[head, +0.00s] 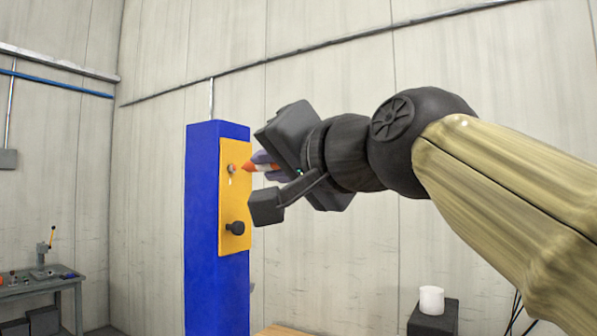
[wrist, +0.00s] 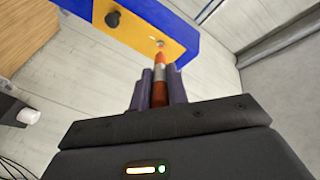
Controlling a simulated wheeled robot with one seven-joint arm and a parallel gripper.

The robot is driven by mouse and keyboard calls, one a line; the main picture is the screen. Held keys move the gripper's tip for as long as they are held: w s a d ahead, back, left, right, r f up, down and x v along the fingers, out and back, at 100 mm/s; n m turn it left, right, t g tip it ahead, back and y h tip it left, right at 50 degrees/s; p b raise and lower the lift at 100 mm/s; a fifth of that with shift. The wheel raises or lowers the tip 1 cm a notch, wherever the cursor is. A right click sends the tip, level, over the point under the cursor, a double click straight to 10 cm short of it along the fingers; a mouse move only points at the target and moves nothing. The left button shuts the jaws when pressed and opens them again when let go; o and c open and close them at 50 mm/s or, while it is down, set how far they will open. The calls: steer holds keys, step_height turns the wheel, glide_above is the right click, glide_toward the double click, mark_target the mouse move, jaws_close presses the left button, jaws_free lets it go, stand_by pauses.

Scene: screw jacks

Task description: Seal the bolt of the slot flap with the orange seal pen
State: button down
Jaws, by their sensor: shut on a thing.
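The orange seal pen (wrist: 158,88), orange with a pale band, is held between the purple fingers of my gripper (wrist: 160,76). In the head view, the pen (head: 248,167) points left, and my gripper (head: 266,165) is in front of the yellow plate (head: 233,204) on a blue post. The bolt (head: 231,169) is a small round head high on this plate; it also shows in the wrist view (wrist: 159,43), just beyond the pen tip. The tip looks close to the bolt; I cannot tell whether they touch. A short pale mark sits below the bolt. I cannot make out the flap's edges.
A black knob (head: 236,228) sticks out low on the plate. The blue post (head: 202,230) stands before a pale panelled wall. A workbench (head: 42,285) with small tools is at far left. A white cylinder (head: 431,299) stands on a dark box at lower right.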

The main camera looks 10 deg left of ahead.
steer(key=shift+b+v, duration=0.4)
steer(key=shift+v, duration=1.25)
